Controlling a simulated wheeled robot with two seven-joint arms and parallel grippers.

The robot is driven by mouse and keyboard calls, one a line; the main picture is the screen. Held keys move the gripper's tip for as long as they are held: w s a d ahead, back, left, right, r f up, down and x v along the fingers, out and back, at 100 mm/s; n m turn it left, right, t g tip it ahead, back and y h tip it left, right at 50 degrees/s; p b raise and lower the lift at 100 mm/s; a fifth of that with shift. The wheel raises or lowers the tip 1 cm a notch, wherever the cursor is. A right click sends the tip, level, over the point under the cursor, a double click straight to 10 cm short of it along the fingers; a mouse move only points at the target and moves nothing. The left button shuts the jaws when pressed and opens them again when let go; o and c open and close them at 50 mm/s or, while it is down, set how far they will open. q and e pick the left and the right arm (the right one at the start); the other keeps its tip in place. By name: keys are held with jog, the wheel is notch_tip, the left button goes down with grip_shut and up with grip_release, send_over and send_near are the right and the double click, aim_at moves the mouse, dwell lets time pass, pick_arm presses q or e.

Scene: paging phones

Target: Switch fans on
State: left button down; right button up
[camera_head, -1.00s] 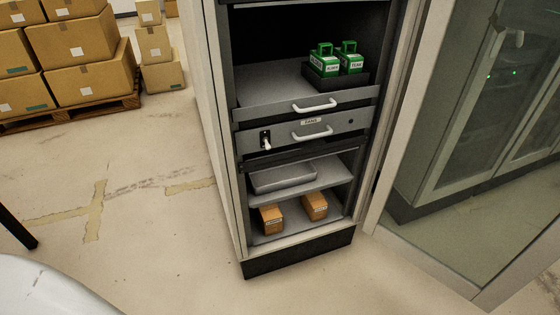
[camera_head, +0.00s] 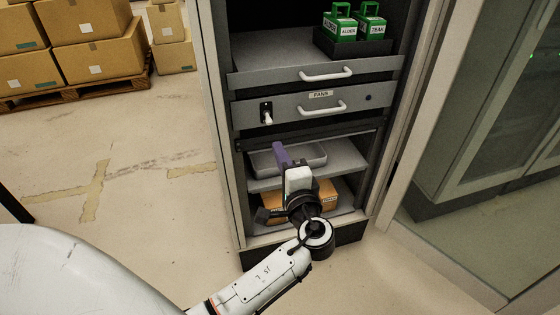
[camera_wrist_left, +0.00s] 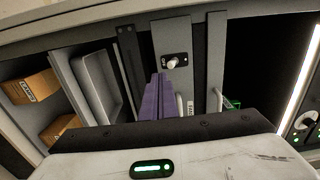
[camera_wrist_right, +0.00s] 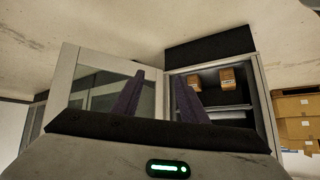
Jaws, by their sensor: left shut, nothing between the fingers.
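The grey drawer front labelled FANS (camera_head: 297,107) is in the rack in the head view. At its left end is a black switch plate with a white toggle (camera_head: 267,117), its lever hanging down. The toggle also shows in the left wrist view (camera_wrist_left: 173,64), just beyond the fingertips. My left gripper (camera_head: 278,148), with purple fingers, is shut and empty. It is in front of the shelves, below the FANS panel, apart from the toggle; its fingers show in the left wrist view (camera_wrist_left: 160,84). My right gripper (camera_wrist_right: 160,80) is open and empty, seen only in its wrist view.
Above is a shelf drawer (camera_head: 290,78) with a handle and green tagged blocks (camera_head: 342,27). Below are a grey tray (camera_head: 310,155) and orange boxes (camera_head: 328,205). A glass door (camera_head: 480,110) stands right; cartons (camera_head: 90,40) sit on a pallet at left.

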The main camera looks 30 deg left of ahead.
aim_at(268, 119)
pick_arm(q)
jog(key=b+x, duration=0.1)
jog(key=x, duration=0.8)
jog(key=shift+b, duration=0.35)
pick_arm(e)
jog(key=shift+s+a+f, duration=0.1)
jog(key=shift+a+f, duration=0.05)
jog(key=shift+f, duration=0.25)
